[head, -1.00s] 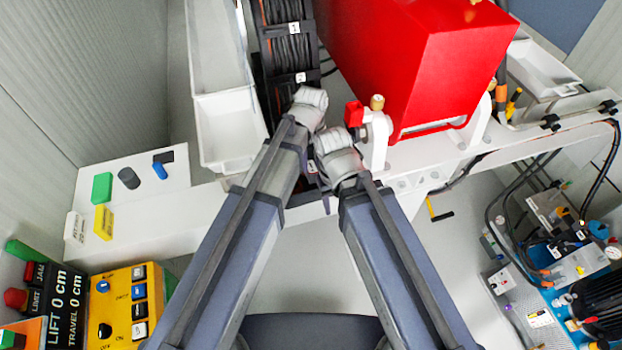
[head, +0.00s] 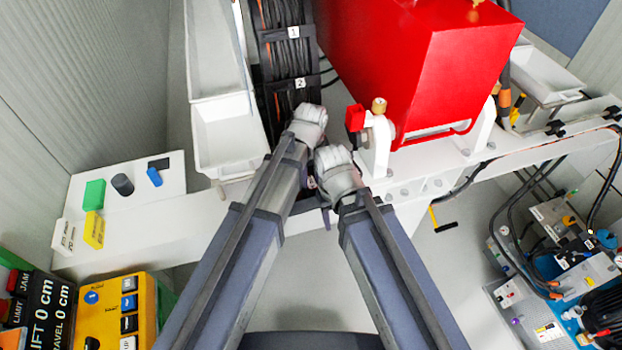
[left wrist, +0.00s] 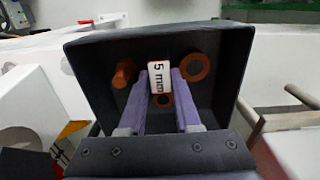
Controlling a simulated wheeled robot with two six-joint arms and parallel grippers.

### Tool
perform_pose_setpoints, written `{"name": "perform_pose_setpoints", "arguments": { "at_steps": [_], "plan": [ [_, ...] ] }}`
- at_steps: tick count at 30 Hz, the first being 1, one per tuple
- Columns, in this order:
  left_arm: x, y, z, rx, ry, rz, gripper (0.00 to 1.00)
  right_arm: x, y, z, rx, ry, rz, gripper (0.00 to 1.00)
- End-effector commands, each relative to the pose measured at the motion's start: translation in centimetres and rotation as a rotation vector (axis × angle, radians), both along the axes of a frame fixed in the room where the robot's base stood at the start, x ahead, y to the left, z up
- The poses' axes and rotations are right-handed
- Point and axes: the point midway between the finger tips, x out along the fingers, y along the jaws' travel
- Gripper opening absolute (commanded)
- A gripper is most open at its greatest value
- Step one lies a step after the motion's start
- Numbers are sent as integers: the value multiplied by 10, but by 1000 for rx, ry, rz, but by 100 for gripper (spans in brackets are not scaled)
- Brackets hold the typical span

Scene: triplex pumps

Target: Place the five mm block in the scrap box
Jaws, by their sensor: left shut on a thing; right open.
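My left gripper (left wrist: 163,72) shows in the left wrist view with its two purple fingers shut on the 5 mm block (left wrist: 159,77), a white piece with a "5 mm" label. The fingers and block are in front of the open mouth of a dark box (left wrist: 95,105), which looks like the scrap box. I cannot tell whether the block touches it. In the head view, the ends of my left arm (head: 308,125) and right gripper (head: 335,165) are close together beside the bench edge. My right gripper's fingers are hidden there.
Orange rings (left wrist: 195,68) lie inside the dark box. In the head view, a red housing (head: 450,60) stands right of my arms and a white tray (head: 225,140) left of them. Several small blocks, including a green one (head: 94,193), sit on the white shelf. A yellow control box (head: 110,305) is lower left.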

Motion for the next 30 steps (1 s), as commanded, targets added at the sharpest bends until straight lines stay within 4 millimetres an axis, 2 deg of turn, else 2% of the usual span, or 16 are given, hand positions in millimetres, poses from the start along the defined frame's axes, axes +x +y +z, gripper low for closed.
{"name": "perform_pose_setpoints", "arguments": {
  "at_steps": [1,9,20,26,30],
  "plan": [
    [0,0,-2,0,0,0,33,0,0,-2,0,0,0,50],
    [0,0,-1,0,0,0,61,0,0,-1,0,0,0,50],
    [0,0,2,0,0,0,61,0,0,2,0,0,0,50],
    [0,0,17,0,0,0,61,0,0,17,1,0,-3,50],
    [0,0,34,0,0,0,61,0,0,34,1,0,-6,50]
  ]
}}
